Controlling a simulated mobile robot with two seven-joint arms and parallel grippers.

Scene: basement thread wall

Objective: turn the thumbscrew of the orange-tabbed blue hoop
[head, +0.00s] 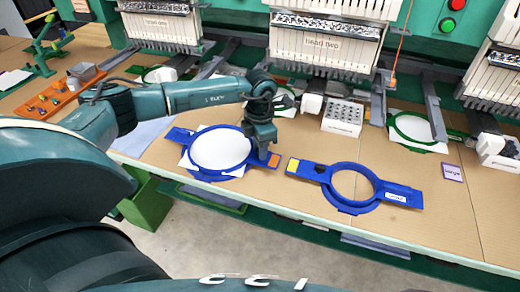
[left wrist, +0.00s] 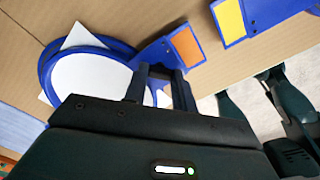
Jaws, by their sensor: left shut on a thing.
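The orange-tabbed blue hoop (head: 191,160) lies on the table, with white fabric stretched inside its ring. Its orange tab (head: 274,160) is on the right arm of the hoop, and it also shows in the left wrist view (left wrist: 187,46). My left gripper (head: 263,152) points down at the right side of the ring, between ring and orange tab. In the left wrist view its two fingers (left wrist: 158,88) straddle the spot where the ring meets the tab arm. They are shut on the thumbscrew, which the fingers mostly hide. My right gripper is not in view.
A second blue hoop (head: 335,190) with a yellow tab (head: 293,165) and an empty ring lies just to the right. Embroidery heads (head: 320,50) stand behind. The table's front edge is close.

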